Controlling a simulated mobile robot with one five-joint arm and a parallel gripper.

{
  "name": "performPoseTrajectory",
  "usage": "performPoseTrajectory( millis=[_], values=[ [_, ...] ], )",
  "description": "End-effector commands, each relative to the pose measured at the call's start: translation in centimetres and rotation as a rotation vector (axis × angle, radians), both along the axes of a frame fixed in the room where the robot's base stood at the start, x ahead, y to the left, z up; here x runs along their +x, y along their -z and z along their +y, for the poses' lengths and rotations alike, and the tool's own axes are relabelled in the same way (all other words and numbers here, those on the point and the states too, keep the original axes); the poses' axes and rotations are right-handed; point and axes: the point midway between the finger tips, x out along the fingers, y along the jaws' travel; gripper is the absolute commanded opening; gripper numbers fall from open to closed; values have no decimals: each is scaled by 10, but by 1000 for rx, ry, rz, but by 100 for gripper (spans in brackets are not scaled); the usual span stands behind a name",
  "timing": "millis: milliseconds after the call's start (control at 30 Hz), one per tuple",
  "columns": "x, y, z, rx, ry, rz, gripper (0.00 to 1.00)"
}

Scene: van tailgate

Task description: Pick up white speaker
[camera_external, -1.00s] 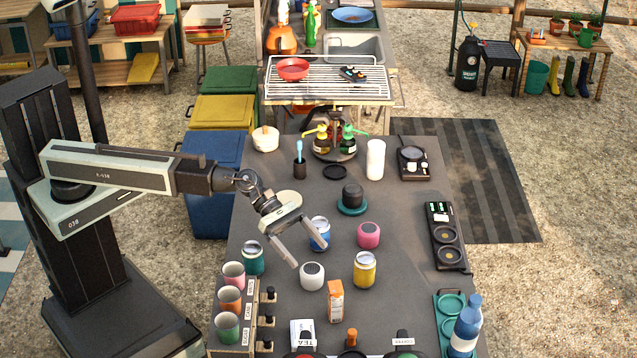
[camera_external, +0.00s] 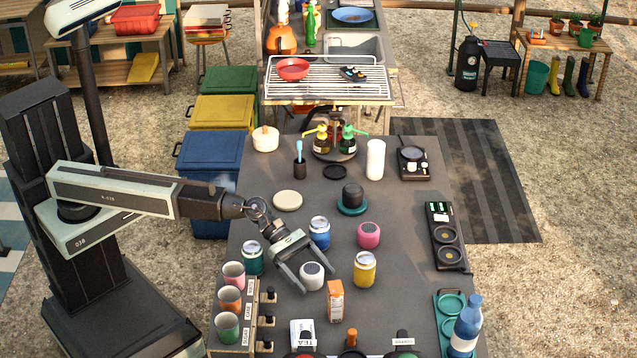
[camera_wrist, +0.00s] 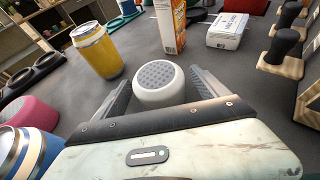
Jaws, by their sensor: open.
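The white speaker (camera_external: 312,275) is a small rounded white cylinder with a grey mesh top, standing upright on the dark table. In the wrist view the white speaker (camera_wrist: 159,85) sits between the two fingers of my gripper (camera_wrist: 161,88). In the outside view my gripper (camera_external: 317,279) is low over the table, with one finger on each side of the speaker. The jaws are open. I cannot tell whether either finger touches the speaker.
Close by stand a yellow can (camera_external: 364,270), a blue can (camera_external: 319,233), a teal can (camera_external: 252,258), a pink speaker (camera_external: 369,235) and an orange carton (camera_external: 335,301). A wooden cup rack (camera_external: 247,316) is at the front left. Bare table lies right of the yellow can.

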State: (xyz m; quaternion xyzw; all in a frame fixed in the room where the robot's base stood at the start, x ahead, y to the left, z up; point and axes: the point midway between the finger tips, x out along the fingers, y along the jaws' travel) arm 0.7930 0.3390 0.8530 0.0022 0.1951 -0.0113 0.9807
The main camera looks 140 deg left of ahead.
Motion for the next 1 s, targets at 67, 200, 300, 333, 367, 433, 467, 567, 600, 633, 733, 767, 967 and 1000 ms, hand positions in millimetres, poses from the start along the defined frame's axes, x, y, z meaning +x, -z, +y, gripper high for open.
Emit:
performPoseTrajectory(
  millis=[67,200,300,333,367,433,467,567,600,633,733,767,967,1000],
  values=[
    [0,-1,0,0,-1,0,84],
    [-1,-1,0,0,0,0,70],
    [-1,-1,0,0,0,0,42],
    [-1,-1,0,0,0,0,34],
    [-1,-1,0,0,0,0,25],
    [-1,-1,0,0,-1,0,12],
    [-1,-1,0,0,-1,0,12],
    [-1,-1,0,0,-1,0,12],
    [-1,-2,0,0,-1,0,12],
    [-1,-2,0,0,-1,0,12],
    [-1,-8,0,0,-1,0,12],
    [-1,-11,0,0,-1,0,12],
    [-1,-47,0,0,-1,0,12],
    [-1,-56,0,0,-1,0,12]
  ],
)
